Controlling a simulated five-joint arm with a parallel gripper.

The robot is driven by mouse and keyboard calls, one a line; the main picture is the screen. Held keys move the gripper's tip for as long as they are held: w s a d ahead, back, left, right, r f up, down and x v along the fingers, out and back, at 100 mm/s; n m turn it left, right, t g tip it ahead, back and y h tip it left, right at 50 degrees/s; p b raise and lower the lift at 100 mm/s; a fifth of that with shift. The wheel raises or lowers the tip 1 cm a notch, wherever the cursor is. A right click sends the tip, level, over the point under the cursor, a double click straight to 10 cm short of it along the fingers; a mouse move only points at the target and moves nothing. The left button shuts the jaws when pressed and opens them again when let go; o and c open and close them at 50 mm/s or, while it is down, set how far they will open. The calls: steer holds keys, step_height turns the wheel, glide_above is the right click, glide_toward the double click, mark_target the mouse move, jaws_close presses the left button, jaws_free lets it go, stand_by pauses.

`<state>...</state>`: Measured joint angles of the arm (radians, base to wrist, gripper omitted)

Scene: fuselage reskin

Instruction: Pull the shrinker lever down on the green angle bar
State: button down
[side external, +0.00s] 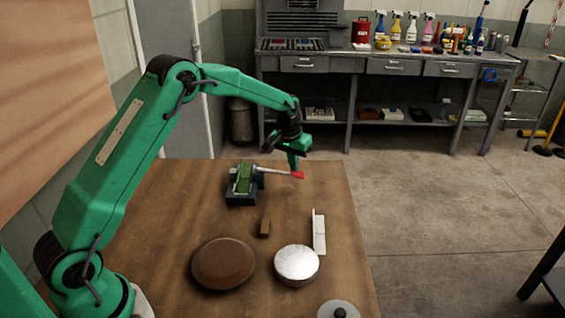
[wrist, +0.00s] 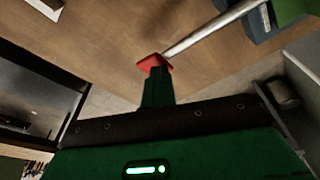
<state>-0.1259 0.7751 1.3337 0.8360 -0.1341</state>
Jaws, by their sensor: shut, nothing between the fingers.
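The shrinker (side external: 240,197) is a dark blue-grey tool at the far part of the wooden table. The green angle bar (side external: 243,178) sits in its top. Its lever (side external: 272,171) is a pale metal rod reaching right, about level, with a red tip (side external: 298,175). In the wrist view the rod (wrist: 215,27) runs from the upper right to the red tip (wrist: 152,63). My gripper (side external: 294,165) is shut and points down at the red tip. In the wrist view the closed fingers (wrist: 157,88) overlap the tip's near edge; whether they touch it I cannot tell.
On the table (side external: 170,220) stand a brown round block (side external: 223,262), a silver dome (side external: 296,263), a small brown block (side external: 265,227), a white angle piece (side external: 319,235) and a grey disc with a knob (side external: 338,310). A workbench (side external: 390,65) stands behind.

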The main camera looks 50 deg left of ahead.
stand_by(0.3)
steer(key=shift+r, duration=2.35)
step_height(320, 180, up, 6)
steer(key=shift+r, duration=0.2)
step_height(320, 180, up, 2)
steer(key=shift+f, duration=0.2)
steer(key=shift+f, duration=3.1)
steer(key=shift+f, duration=0.2)
